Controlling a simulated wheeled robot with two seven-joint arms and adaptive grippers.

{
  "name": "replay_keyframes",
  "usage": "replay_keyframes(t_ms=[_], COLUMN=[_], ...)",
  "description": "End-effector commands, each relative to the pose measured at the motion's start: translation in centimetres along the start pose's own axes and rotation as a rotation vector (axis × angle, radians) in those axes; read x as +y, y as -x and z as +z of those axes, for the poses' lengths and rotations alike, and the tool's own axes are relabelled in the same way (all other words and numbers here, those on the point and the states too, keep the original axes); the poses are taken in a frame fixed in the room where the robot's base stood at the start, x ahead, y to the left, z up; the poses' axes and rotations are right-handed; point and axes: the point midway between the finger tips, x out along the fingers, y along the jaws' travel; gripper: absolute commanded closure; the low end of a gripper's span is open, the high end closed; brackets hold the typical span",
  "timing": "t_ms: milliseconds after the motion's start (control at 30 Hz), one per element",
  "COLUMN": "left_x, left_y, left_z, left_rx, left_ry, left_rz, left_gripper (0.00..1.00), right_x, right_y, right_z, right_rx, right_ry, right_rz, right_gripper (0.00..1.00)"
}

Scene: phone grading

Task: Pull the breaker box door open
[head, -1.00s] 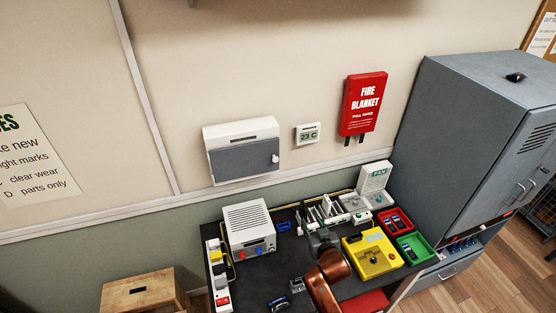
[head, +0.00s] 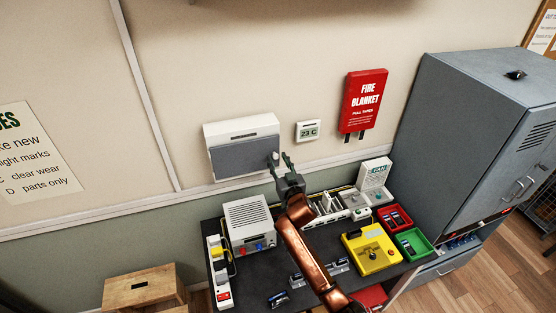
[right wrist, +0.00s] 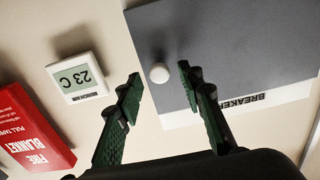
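The breaker box (head: 268,123) is a white box on the wall with a grey door (head: 240,157). The door looks shut. A round white knob (right wrist: 159,73) sits near the door's edge. My right gripper (head: 281,160) is raised to the knob in the head view. In the right wrist view its two green fingers (right wrist: 160,80) are apart, with the knob showing between and beyond their tips; I cannot tell if they touch it. My left gripper is not in view.
A thermostat (head: 308,131) and a red fire blanket case (head: 363,102) hang right of the box. Below stands a dark bench with a white power supply (head: 249,225), a yellow device (head: 372,250) and red and green trays (head: 413,244). A grey cabinet (head: 470,130) stands at right.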

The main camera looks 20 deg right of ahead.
Motion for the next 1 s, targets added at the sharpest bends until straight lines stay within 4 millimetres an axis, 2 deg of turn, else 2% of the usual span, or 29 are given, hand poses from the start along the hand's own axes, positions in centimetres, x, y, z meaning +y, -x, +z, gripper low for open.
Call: replay_keyframes(t_ms=[333,833,1000], left_x=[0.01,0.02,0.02], left_y=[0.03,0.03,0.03], left_z=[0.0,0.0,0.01], left_rx=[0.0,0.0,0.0], left_ry=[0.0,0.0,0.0], left_rz=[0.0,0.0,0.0], left_gripper=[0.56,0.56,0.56], right_x=[-0.03,-0.02,-0.02], right_y=[-0.4,-0.36,-0.36], right_z=[0.05,0.05,0.05], right_rx=[-0.001,-0.001,-0.001], right_ry=[0.0,0.0,0.0], right_rz=[0.0,0.0,0.0], right_gripper=[0.66,1.0,1.0])
